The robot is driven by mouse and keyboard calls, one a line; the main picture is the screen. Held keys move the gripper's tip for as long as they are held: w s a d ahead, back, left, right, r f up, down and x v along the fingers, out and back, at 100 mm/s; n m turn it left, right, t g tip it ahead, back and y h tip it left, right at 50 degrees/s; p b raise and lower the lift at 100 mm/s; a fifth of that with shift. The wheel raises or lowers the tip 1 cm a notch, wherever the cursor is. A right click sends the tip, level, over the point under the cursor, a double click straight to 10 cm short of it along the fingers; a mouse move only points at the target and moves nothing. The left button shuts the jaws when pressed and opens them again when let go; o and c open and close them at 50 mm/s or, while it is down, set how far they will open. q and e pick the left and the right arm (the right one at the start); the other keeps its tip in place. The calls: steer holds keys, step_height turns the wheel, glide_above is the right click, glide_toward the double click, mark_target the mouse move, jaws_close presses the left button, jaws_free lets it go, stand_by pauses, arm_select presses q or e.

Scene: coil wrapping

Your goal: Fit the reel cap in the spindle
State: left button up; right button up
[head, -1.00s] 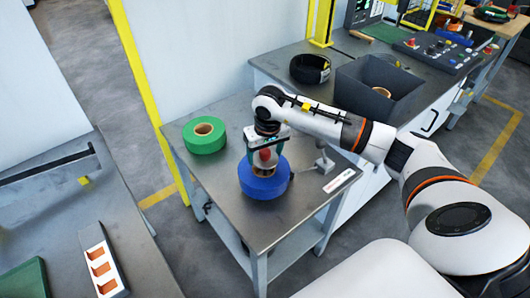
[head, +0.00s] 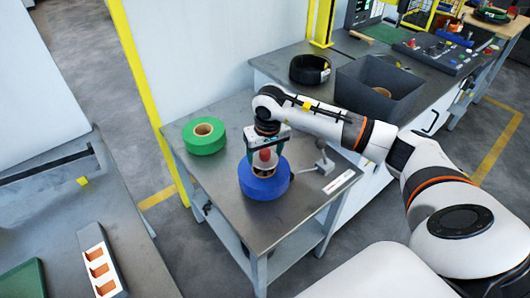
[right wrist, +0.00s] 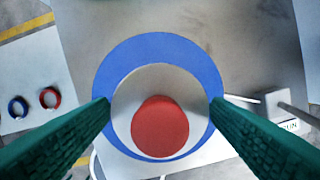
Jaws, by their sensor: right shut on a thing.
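The reel cap, a pale round piece with a red knob (head: 265,155), is in my right gripper (head: 266,150), above the blue reel (head: 264,186) on the small grey table. In the right wrist view the green fingers of the right gripper (right wrist: 162,103) are at opposite sides of the cap's pale disc (right wrist: 165,78), closed on it. The red knob (right wrist: 160,125) is between them, and the blue reel (right wrist: 160,47) shows as a ring around and beyond the cap. The spindle is hidden under the cap and gripper. My left gripper is out of view.
A green reel (head: 204,136) lies on the table's left part. A small grey lever fixture (head: 322,162) stands right of the blue reel. A dark bin (head: 378,90) and a black coil (head: 309,69) sit on the bench behind. The table's front is clear.

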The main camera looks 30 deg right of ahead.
mark_target(265, 160)
steer(key=shift+b, duration=0.3)
steer(key=shift+f+b, duration=1.5)
steer(key=o, duration=1.1)
steer(key=shift+r, duration=0.1)
steer(key=shift+o, duration=0.2)
step_height(265, 160, up, 12)
steer(key=s+b, duration=0.1)
steer(key=shift+s+a, duration=0.15)
steer(key=shift+s, duration=0.25)
